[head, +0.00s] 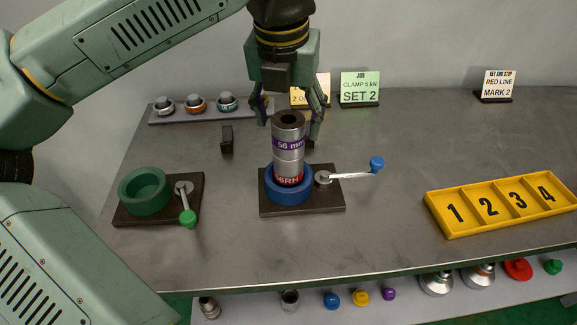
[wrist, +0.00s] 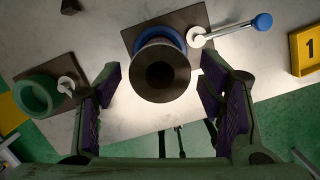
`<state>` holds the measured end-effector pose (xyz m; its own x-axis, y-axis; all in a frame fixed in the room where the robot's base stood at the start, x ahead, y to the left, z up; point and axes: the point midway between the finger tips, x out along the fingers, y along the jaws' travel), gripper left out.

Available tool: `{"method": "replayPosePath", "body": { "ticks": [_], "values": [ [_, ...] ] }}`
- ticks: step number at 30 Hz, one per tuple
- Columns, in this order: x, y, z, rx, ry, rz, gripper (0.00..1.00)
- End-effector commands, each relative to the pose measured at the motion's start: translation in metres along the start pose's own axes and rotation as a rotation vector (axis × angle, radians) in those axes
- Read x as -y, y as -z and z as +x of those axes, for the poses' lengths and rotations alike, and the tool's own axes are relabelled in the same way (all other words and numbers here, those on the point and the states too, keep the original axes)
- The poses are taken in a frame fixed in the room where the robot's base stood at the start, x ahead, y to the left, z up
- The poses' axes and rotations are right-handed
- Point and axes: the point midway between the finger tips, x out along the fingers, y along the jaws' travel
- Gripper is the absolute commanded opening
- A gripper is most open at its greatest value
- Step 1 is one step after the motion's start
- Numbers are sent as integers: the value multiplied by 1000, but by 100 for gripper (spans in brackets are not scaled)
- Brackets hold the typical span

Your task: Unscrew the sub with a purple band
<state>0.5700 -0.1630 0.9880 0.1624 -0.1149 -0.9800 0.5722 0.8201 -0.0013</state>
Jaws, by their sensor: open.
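The sub with a purple band (head: 289,143) stands upright in the blue vise (head: 289,192). It is a grey metal cylinder with a bore in its top, and the band reads "56 mm". A red band with partly visible letters shows lower down, just above the blue ring. My gripper (head: 288,112) is open, with its fingers behind and to either side of the sub's top in the head view. In the wrist view the sub's top (wrist: 160,76) lies ahead of and between the two open, purple-padded fingers (wrist: 162,100), with gaps on both sides.
The blue vise's handle (head: 350,175) sticks out to the right. An empty green vise (head: 145,191) with its handle (head: 187,208) stands at left. A yellow numbered tray (head: 460,225) is at right. Signs (head: 360,88) and a rack of small parts (head: 196,103) stand at the back.

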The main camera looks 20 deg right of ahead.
Motion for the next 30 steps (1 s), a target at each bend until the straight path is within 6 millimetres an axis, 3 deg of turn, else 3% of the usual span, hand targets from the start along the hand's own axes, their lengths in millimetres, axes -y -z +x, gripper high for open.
{"method": "replayPosePath", "body": {
  "ticks": [30],
  "values": [
    [-2,-2,0,0,192,936,63]
  ]
}}
